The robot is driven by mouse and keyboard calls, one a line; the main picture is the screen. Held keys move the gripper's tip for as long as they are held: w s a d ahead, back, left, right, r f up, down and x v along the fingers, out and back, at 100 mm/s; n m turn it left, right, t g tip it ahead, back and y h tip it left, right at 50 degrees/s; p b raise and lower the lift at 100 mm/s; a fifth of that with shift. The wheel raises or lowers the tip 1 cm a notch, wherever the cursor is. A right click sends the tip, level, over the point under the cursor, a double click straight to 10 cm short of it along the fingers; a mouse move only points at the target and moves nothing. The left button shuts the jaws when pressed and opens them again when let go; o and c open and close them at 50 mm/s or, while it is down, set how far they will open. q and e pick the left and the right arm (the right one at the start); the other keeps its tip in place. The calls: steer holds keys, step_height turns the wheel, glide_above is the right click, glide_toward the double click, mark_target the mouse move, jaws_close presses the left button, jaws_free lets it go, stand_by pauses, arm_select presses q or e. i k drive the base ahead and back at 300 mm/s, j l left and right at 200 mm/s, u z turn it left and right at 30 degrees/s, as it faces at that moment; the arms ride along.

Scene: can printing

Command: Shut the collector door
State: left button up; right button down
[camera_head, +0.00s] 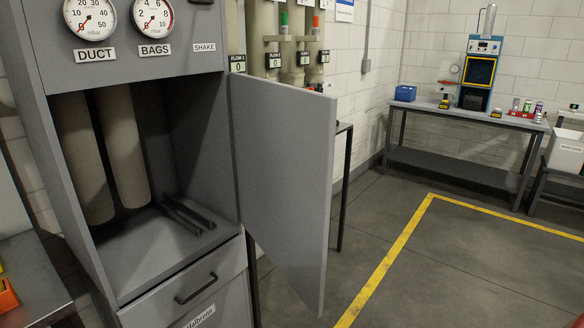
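The grey collector cabinet (230,190) stands at the left, close to me. Its grey door (283,190) is hinged on the right side of the opening and stands wide open, swung out to the right. Inside the open compartment are two beige filter bags (122,145) and two dark rails (188,213) on the floor of it. A drawer with a dark handle (196,288) is shut below the opening. Neither of my grippers shows in this view.
Above the opening are two gauges (153,17) marked DUCT and BAGS. A bench (465,120) with a blue machine (478,72) stands at the back right. A side table (30,275) is at the lower left. Floor with a yellow line (388,262) is clear right of the door.

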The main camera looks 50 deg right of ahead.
mark_target(283, 140)
steer(key=l+u, duration=0.2)
steer(key=l, duration=3.05)
steer(key=k+l, duration=0.1)
steer(key=l, duration=0.25)
steer(key=k+l, duration=0.1)
steer(key=l, duration=0.25)
steer(key=k+l+u, duration=0.1)
steer(key=l, duration=0.25)
steer(key=k+l, duration=0.1)
steer(key=l, duration=0.25)
